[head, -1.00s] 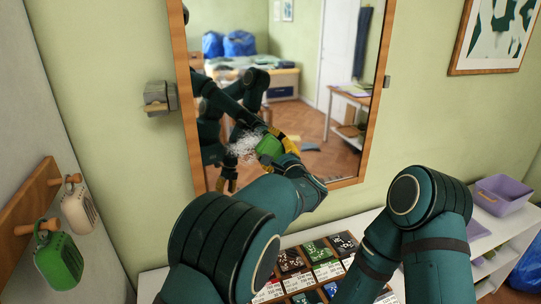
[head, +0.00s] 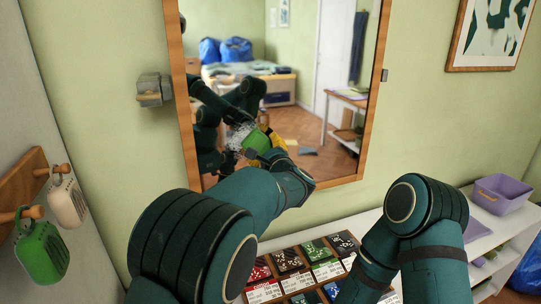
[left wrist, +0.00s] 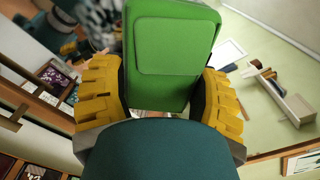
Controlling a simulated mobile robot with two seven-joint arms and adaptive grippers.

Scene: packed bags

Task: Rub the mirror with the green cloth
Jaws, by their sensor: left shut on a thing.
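The mirror (head: 295,115) hangs on the green wall in a wooden frame and reflects the room and my arms. A whitish, speckled smear (head: 236,136) is on its lower left glass. My left gripper (head: 268,146), with yellow fingers, is at the lower mirror, just right of the smear. It is shut on the green cloth (head: 257,144), which looks like a thick pad and overlaps the smear's right side. The left wrist view shows the cloth (left wrist: 172,55) between both fingers (left wrist: 160,98). I cannot tell whether it touches the glass. My right gripper is out of view.
A grey wall fixture (head: 150,90) is left of the mirror. Below is a white shelf with a compartmented tray (head: 290,262) and a purple bin (head: 503,194). My right arm stands at lower right.

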